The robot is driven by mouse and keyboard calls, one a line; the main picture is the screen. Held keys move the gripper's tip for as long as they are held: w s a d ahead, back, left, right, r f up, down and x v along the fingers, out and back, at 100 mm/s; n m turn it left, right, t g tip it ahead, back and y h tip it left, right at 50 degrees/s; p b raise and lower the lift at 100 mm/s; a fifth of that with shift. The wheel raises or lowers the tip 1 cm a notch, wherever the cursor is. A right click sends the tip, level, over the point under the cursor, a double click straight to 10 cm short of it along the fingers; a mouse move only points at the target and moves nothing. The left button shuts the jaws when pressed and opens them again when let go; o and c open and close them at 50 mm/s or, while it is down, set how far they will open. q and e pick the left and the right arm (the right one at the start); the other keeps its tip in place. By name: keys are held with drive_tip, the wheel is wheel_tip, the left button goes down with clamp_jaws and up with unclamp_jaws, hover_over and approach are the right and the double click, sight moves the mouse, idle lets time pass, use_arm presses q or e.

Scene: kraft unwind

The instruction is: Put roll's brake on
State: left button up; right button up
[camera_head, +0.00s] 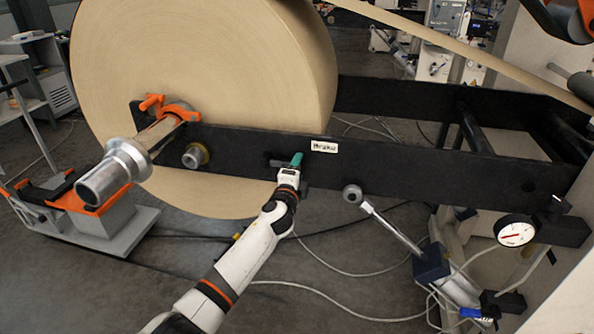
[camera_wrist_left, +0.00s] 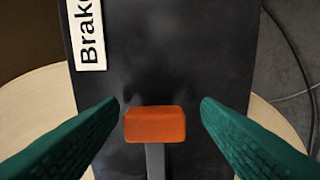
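The large brown paper roll (camera_head: 200,70) sits on a metal shaft (camera_head: 125,165) behind a black beam (camera_head: 420,172). A white "Brake" label (camera_head: 324,146) is on the beam; it also shows in the left wrist view (camera_wrist_left: 88,35). In that view the brake lever's orange-red block-shaped knob (camera_wrist_left: 155,124) stands on a grey stem (camera_wrist_left: 155,160) in front of the beam. My left gripper (camera_head: 298,158) is at the beam just left of the label. Its green fingers (camera_wrist_left: 160,108) are open on both sides of the knob, with gaps. The gripper mostly hides the lever in the head view. My right gripper is out of view.
An orange clamp (camera_head: 172,108) holds the shaft. A metal cylinder with a round end (camera_head: 352,194) and a pressure gauge (camera_head: 515,231) are to the right. A grey stand with an orange top (camera_head: 100,200) is at left. Cables lie on the floor.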

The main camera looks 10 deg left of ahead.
use_arm(q)
drive_tip(key=shift+r, duration=0.1)
drive_tip(key=s+p, duration=0.1)
drive_tip(key=s, duration=1.1)
drive_tip(key=shift+a, duration=0.2)
